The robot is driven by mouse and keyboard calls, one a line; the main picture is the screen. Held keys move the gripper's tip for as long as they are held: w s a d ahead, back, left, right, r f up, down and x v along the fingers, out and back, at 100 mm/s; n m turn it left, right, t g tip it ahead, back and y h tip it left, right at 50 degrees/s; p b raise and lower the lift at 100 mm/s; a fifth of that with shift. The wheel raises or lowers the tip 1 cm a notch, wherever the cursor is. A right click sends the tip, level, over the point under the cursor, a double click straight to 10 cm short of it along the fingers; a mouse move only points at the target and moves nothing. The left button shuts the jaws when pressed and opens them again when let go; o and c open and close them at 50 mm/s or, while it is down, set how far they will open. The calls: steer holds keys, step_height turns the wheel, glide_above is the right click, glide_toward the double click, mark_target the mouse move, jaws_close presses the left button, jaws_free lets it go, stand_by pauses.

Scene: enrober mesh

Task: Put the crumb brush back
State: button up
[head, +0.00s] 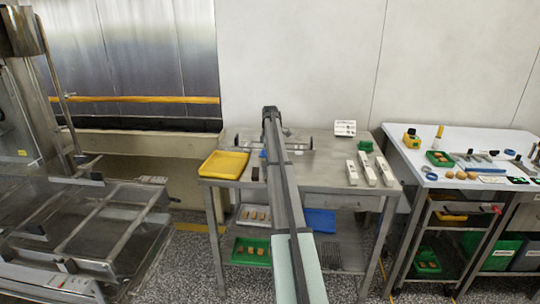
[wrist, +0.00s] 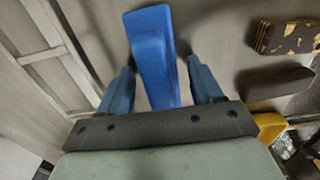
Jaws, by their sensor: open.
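My gripper (wrist: 160,68) is open in the wrist view, with one blue finger on each side. A long blue piece (wrist: 153,50), which looks like the crumb brush, lies between the fingers. A gap shows on each side of it, so the fingers are apart from it. Its near end is hidden behind the dark gripper bar, and no bristles show. In the head view my arm covers the middle of the steel table (head: 325,178) and hides most of the gripper. A small blue patch shows there beside the arm; I cannot tell whether it is finger or brush.
A yellow tray (head: 223,164) stands at the table's left, with a dark brown block (wrist: 275,82) and a gold-flecked block (wrist: 288,37) near the gripper. Several white blocks (head: 368,168) stand at the right. A white side table (head: 460,150) holds small items. A metal frame machine (head: 90,220) is left.

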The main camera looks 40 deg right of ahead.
steer(key=shift+r, duration=0.1)
step_height(320, 180, up, 12)
stand_by(0.6)
